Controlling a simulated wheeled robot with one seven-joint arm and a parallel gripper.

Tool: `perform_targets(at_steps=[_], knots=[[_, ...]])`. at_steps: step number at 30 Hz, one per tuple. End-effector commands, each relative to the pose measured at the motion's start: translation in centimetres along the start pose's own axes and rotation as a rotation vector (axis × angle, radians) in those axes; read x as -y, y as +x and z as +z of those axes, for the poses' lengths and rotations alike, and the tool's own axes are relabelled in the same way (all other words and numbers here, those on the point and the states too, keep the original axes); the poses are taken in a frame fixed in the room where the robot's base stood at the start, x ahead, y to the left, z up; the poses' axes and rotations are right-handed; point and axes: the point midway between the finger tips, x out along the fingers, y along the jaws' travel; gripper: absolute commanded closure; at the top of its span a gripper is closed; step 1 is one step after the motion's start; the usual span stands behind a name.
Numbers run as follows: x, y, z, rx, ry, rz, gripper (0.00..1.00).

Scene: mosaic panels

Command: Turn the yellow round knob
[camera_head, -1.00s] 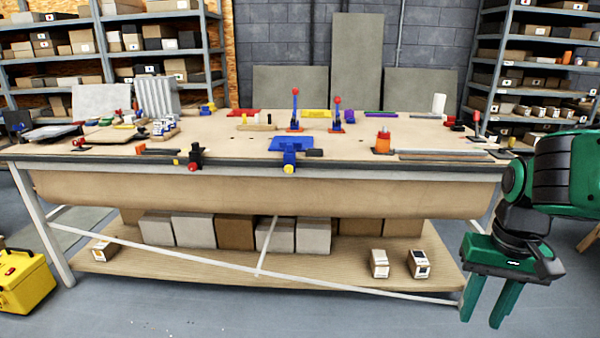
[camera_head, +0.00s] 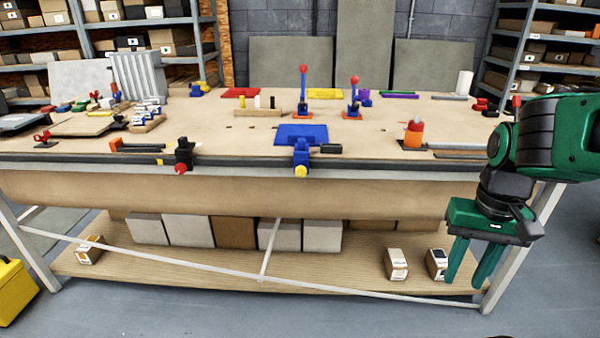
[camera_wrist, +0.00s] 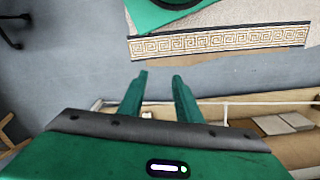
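The yellow round knob (camera_head: 300,171) is on the front of a blue vise-like fixture (camera_head: 301,152) at the workbench's front edge. A red round knob (camera_head: 181,169) on a black fixture (camera_head: 184,150) is to its left on the same edge. My gripper (camera_head: 471,280) hangs at the right, in front of the bench and lower than the knobs, well apart from the yellow knob. Its two green fingers point down and are spread with nothing between them. The wrist view also shows the open gripper (camera_wrist: 160,78); the knob is not seen there.
The workbench (camera_head: 220,141) carries several tools, including red-topped toggle clamps (camera_head: 303,90) and an orange bottle-like item (camera_head: 413,133). Boxes stand on its lower shelf (camera_head: 190,267). A yellow case (camera_head: 15,290) is on the floor at left. The floor in front is clear.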

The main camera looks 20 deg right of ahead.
Motion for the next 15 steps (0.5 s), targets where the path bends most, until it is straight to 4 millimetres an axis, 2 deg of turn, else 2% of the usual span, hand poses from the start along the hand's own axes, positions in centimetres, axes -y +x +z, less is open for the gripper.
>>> perform_targets(at_steps=[8,11,13,15], knots=[[0.00,0.00,0.02,0.000,0.000,0.000,0.69],[-0.32,-0.20,0.48,-0.005,0.001,-0.002,0.52],[-0.62,-0.22,0.66,-0.013,0.014,0.002,0.52],[-0.59,0.28,-0.19,-0.018,0.043,0.021,0.52]])
